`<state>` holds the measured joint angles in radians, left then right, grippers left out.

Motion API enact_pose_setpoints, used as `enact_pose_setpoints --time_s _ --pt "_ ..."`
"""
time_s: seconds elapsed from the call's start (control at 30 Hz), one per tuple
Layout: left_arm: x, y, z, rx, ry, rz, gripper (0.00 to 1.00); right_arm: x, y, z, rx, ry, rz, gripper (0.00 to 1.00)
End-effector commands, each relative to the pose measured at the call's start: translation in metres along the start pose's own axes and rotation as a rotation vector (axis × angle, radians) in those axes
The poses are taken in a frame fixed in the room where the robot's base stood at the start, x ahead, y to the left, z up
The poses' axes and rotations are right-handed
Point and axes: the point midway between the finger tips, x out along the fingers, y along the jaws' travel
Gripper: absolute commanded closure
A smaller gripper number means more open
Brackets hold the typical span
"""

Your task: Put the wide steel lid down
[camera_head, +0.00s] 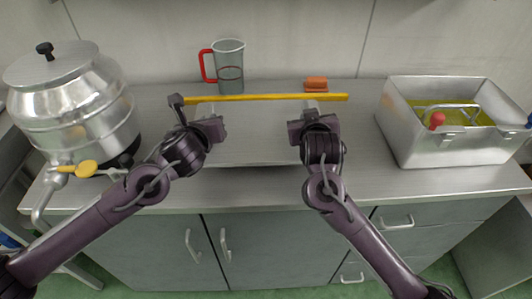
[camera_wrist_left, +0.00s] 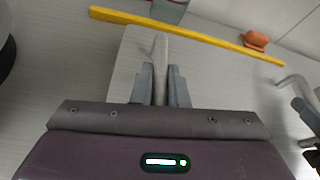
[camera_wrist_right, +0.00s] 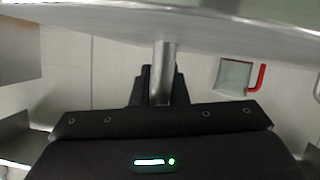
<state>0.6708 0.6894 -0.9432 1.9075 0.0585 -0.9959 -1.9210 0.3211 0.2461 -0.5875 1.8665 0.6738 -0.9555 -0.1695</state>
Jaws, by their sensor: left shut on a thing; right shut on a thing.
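The wide steel lid (camera_head: 255,148) is a flat grey sheet between my two grippers, over the middle of the counter, with a dark shadow under its front edge. I cannot tell whether it touches the counter. My left gripper (camera_head: 208,128) is shut on a steel handle of the lid at its left; the handle (camera_wrist_left: 161,62) shows between the fingers in the left wrist view. My right gripper (camera_head: 314,122) is shut on the handle at the right, seen as a steel bar (camera_wrist_right: 165,62) in the right wrist view. Much of the lid blends with the counter.
A yellow bar (camera_head: 265,97) lies behind the lid. Behind it stand a clear jug (camera_head: 230,68) with a red handle and an orange-brown block (camera_head: 316,83). A steel vessel (camera_head: 70,105) is at left, an open steel tank (camera_head: 440,150) of yellow-green liquid at right.

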Motion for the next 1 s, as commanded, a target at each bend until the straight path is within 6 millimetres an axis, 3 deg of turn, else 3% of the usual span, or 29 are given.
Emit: enact_pose_setpoints --time_s 0.53,1.0 --pt "0.001 0.001 -0.001 -0.003 -0.006 -0.002 1.0 0.001 -0.002 0.002 -0.003 0.004 -0.002 1.0" --pt "0.01 0.005 -0.023 -0.002 -0.006 -0.002 1.0 0.01 -0.006 0.024 -0.003 0.004 -0.002 1.0"
